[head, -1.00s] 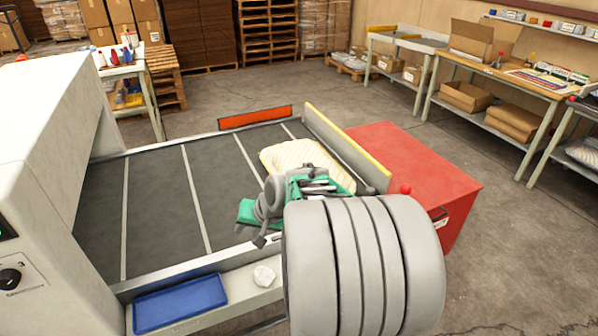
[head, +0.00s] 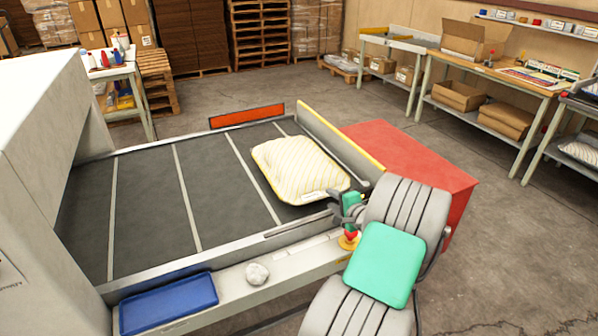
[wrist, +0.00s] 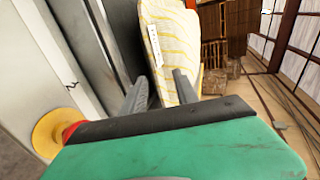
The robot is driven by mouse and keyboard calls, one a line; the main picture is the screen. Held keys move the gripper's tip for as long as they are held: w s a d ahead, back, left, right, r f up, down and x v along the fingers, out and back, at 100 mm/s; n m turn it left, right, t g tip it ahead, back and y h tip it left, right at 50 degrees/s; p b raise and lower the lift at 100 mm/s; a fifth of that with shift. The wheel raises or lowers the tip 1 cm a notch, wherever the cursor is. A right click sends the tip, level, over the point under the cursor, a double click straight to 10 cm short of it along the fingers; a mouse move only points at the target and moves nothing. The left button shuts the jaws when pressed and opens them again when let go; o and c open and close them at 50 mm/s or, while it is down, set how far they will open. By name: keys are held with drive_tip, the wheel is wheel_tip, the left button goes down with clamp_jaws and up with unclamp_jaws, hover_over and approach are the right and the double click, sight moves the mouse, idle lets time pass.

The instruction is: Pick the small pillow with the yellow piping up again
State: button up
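The small pillow (head: 298,168) is off-white with yellow stripes and a yellowish edge. It lies flat on the dark belt (head: 150,210), near its right end. A white label shows on it in the wrist view (wrist: 172,45). My gripper (head: 335,208) is low at the pillow's near right corner, by the belt's near edge. In the wrist view my two grey fingers (wrist: 160,78) stand apart, with the pillow's near end showing between and beyond them. I cannot tell whether they touch it.
A yellow-topped end board (head: 340,137) and a red cabinet (head: 415,165) stand right of the pillow. A red button on a yellow base (head: 349,240) is close to my gripper. A blue tray (head: 168,304) and a white lump (head: 256,273) are on the front ledge.

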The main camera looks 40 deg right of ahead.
sight(323, 195)
drive_tip(key=b+x, duration=0.1)
drive_tip(key=x, duration=0.2)
drive_tip(key=b+x, duration=0.1)
drive_tip(key=x, duration=0.1)
drive_tip(key=shift+w+f, duration=0.2)
drive_tip(key=shift+f, duration=0.35)
drive_tip(key=shift+w+d+f+b, duration=0.1)
drive_tip(key=shift+w+d+b, duration=0.15)
drive_tip(key=shift+w, duration=0.25)
drive_tip(key=shift+c, duration=0.2)
drive_tip(key=shift+a+f, duration=0.1)
clamp_jaws()
